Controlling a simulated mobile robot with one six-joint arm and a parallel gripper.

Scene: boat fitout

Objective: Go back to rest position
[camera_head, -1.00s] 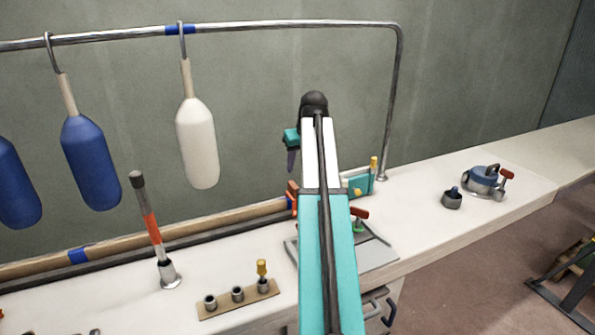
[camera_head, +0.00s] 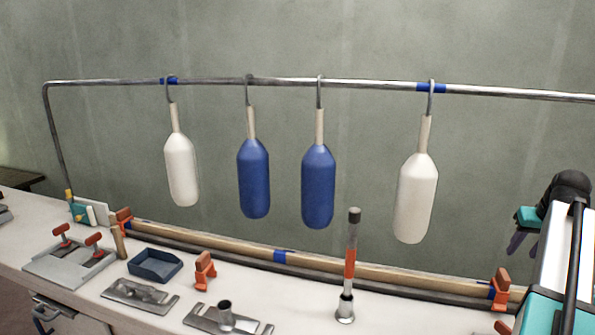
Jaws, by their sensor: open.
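My gripper (camera_head: 520,243) is at the right edge of the view, at the end of my white and teal arm. Its dark fingers point down and hold nothing that I can see. It hangs above the right end of the long wooden pole (camera_head: 370,271) on the bench, to the right of the right white fender (camera_head: 416,198). My arm hides the bench's right end.
A metal rail (camera_head: 290,83) carries white and blue fenders (camera_head: 318,188) on hooks. On the white bench (camera_head: 90,290) stand an orange-banded post (camera_head: 350,262), a dark blue tray (camera_head: 155,265), an orange clamp (camera_head: 205,271) and a grey plate with red-handled clamps (camera_head: 70,262).

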